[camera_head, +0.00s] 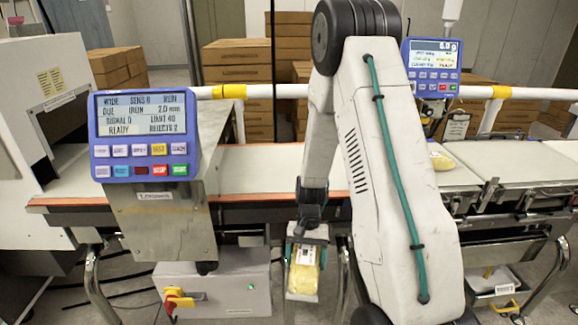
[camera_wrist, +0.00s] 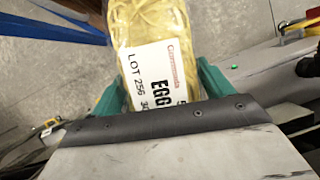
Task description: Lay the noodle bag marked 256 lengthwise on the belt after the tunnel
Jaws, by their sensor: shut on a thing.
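My gripper (camera_head: 306,240) is shut on a yellow noodle bag (camera_head: 303,277), which hangs below it in front of the belt's front edge, lower than the belt surface. In the wrist view the bag (camera_wrist: 155,40) lies between the teal fingers, and its white label reads "LOT 256" and "EGG". The light belt (camera_head: 262,168) with an orange edge runs behind my arm. The metal housing (camera_head: 165,222) with a blue display panel stands across the belt at left; the panel hides much of it, so the tunnel opening is not clear.
A second yellow bag (camera_head: 440,161) lies on the conveyor at right, partly hidden by my arm. A grey control box (camera_head: 215,290) with a red-yellow switch stands low at left. A second blue display (camera_head: 432,68) stands at right. The belt stretch left of my arm is bare.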

